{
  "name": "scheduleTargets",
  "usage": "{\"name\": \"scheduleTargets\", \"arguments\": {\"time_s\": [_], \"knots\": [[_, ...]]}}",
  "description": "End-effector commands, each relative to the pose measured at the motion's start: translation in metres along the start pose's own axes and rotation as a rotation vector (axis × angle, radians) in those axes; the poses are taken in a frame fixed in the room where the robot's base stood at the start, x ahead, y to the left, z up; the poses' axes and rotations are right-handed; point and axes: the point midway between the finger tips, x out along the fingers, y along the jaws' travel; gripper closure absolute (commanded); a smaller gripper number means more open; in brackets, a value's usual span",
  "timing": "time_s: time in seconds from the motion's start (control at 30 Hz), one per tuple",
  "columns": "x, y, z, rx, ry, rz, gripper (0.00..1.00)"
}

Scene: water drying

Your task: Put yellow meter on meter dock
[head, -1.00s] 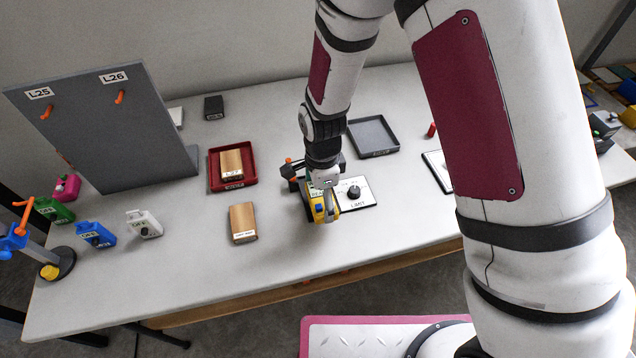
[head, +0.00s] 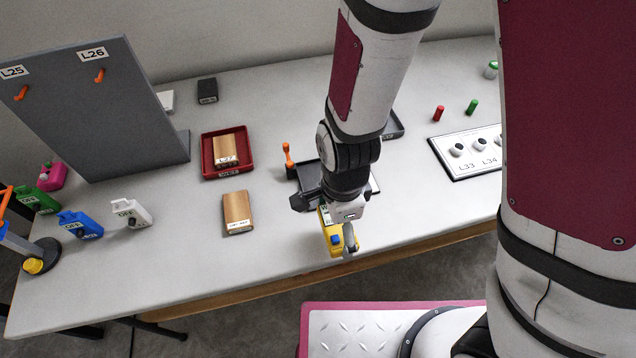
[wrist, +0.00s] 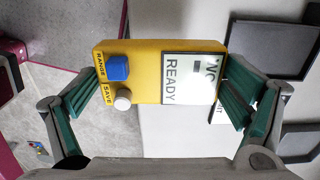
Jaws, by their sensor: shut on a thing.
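In the wrist view the meter (wrist: 145,88) lies between the two green-padded fingers, with a blue RANGE knob, a white SAVE knob and a screen reading READY. A dark base with an orange lever (head: 288,156) stands on the table just behind my gripper; it may be the meter dock, but no label on it is readable.
A red tray (head: 205,164) with a wooden block and a separate wooden block (head: 237,208) are left of my gripper. White, blue, green and pink bottle-like items stand further left, by a grey board (head: 95,110). A knob panel (head: 440,150) is right. Bare table lies in front of the blocks.

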Motion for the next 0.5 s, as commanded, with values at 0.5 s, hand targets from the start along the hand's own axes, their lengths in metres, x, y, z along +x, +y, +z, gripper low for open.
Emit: {"name": "scheduleTargets", "arguments": {"time_s": [0.5], "knots": [[0.010,-0.108,-0.001,0.001,-0.001,-0.003,0.44]]}}
